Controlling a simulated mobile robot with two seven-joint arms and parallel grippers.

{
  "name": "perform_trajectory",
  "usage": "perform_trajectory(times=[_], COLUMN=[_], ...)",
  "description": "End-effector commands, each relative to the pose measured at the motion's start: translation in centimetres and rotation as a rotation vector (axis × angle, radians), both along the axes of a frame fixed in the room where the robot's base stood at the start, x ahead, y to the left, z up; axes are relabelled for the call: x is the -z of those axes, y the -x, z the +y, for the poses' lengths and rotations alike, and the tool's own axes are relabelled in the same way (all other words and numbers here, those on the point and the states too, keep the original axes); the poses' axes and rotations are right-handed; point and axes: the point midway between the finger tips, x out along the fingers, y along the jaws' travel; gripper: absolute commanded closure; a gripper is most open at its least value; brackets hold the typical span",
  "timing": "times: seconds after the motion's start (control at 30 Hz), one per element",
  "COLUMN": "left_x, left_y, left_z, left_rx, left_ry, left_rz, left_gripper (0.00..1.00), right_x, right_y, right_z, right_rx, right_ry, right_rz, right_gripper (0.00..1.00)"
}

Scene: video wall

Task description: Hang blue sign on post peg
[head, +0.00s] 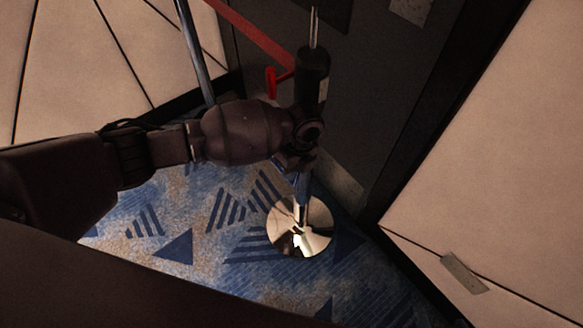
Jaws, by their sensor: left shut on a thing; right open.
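My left arm reaches in from the left, and its wrist is in front of a post. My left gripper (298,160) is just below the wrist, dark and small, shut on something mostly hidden. A small bluish patch there seems to be the blue sign, but its face and outline cannot be made out. The post has a black head (313,72), a shiny round base (292,233) and thin silver prongs (314,28) on top, which may be the peg. My wrist hides the post's middle. I cannot tell whether gripper and post touch. My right gripper is not in view.
A red belt (255,33) runs from the upper left to the post head. A second silver pole (194,50) stands behind. Pale panels rise at left (60,60) and right (490,190), with a dark wall (385,75) between. Patterned blue carpet (185,215) is open left of the base.

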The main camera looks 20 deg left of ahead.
Motion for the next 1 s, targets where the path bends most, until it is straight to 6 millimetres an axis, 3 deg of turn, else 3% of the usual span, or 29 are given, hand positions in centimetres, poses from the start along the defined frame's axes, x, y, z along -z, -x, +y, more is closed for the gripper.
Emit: perform_trajectory(times=[0.23,0.3,0.43,0.63,0.8,1.0], left_x=[-0.01,-0.01,-0.01,-0.01,-0.01,-0.02], left_y=[-0.05,-0.06,-0.06,-0.07,-0.08,-0.08], left_z=[0.05,0.06,0.06,0.07,0.08,0.09], left_rx=[-0.001,-0.002,-0.002,-0.002,-0.002,-0.002], left_ry=[0.0,0.0,-0.001,-0.001,-0.001,-0.001], left_rz=[0.0,0.0,-0.001,-0.001,-0.001,-0.001], left_gripper=[1.0,0.83,0.64,0.63,0.39,0.39], right_x=[0.0,0.0,0.0,0.01,0.01,0.01], right_y=[0.0,0.0,0.0,-0.01,-0.01,-0.01], right_z=[-0.01,-0.01,-0.01,-0.01,-0.01,-0.01], right_rx=[0.0,0.0,0.0,0.0,0.0,0.0], right_ry=[0.0,0.0,0.0,0.0,0.0,0.0], right_rz=[0.0,0.0,0.0,0.0,0.0,0.0], right_gripper=[0.36,0.36,0.36,0.36,0.36,0.36])
